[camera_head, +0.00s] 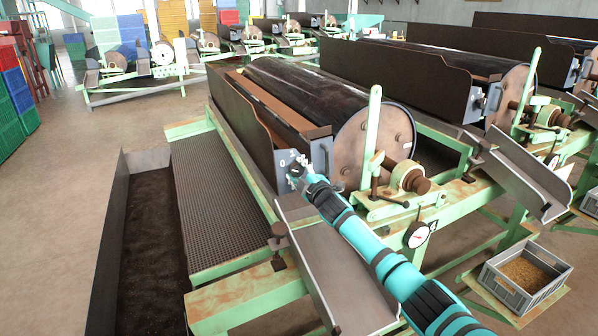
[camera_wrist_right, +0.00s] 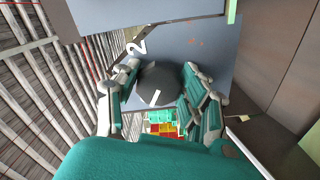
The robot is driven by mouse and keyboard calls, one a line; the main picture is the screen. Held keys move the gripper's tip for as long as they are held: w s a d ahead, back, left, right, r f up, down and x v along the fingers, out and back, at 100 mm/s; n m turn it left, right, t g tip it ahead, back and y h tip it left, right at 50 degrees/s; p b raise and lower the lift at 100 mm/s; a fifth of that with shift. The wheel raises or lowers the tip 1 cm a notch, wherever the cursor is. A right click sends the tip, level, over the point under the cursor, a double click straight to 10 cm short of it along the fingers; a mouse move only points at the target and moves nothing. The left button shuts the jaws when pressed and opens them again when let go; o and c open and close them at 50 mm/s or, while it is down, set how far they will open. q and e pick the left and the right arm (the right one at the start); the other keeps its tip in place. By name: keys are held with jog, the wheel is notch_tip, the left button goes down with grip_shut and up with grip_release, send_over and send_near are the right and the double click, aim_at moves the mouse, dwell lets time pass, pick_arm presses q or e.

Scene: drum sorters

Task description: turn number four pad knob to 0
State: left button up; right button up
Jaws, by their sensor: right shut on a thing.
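The pad knob (camera_wrist_right: 157,82) is a dark, round knob with a white pointer line, on a grey plate (camera_wrist_right: 195,50) at the end of a drum sorter. A white 2 shows on the plate, up and left of the knob in the right wrist view. My right gripper (camera_wrist_right: 160,72) has its teal fingers on either side of the knob and is shut on it. In the head view my right gripper (camera_head: 297,173) is at the sorter's near corner and hides most of the knob. My left gripper is not in view.
The sorter's black drum (camera_head: 330,95) and green upright lever (camera_head: 371,135) stand right of my gripper. A metal chute (camera_head: 335,270) lies below my arm. A dial gauge (camera_head: 417,235) hangs right of it. A grey crate of grain (camera_head: 525,272) sits at lower right.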

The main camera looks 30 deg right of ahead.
dwell(0.3)
jog(key=o, duration=1.2)
jog(key=shift+s, duration=0.1)
jog(key=s, duration=1.2)
jog(key=shift+a, duration=0.4)
jog(key=shift+w, duration=0.1)
